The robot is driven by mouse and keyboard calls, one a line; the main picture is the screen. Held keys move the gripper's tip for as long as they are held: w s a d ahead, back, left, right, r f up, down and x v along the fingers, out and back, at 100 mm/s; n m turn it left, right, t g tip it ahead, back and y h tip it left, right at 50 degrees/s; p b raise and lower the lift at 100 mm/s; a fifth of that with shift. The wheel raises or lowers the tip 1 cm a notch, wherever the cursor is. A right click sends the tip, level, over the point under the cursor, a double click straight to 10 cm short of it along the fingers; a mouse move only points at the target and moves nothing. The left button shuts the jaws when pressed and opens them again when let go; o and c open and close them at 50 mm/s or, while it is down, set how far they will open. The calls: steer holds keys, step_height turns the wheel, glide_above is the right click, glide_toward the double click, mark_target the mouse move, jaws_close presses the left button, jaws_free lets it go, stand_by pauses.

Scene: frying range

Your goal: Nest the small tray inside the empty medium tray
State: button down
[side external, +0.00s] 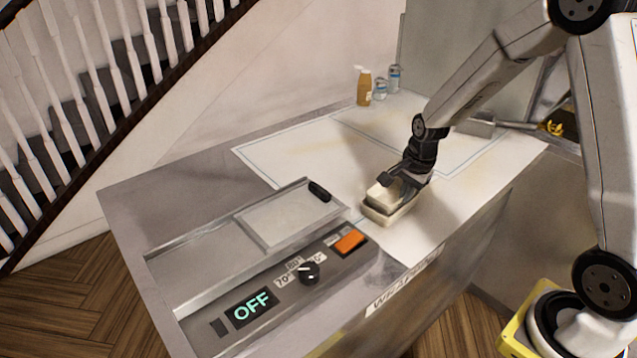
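A fryer unit (250,250) with a lid, a knob and a lit OFF display fills the front left of the counter. A squeeze bottle (364,87) and small jars (394,78) stand at the back. A metal scoop-like tool (476,126) lies at the back right. The white mat (310,150) left of the trays is clear.

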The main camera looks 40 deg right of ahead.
steer(key=c, duration=0.8)
jaws_free()
steer(key=shift+o, duration=0.2)
steer(key=shift+r, duration=0.15)
steer(key=shift+r, duration=2.9)
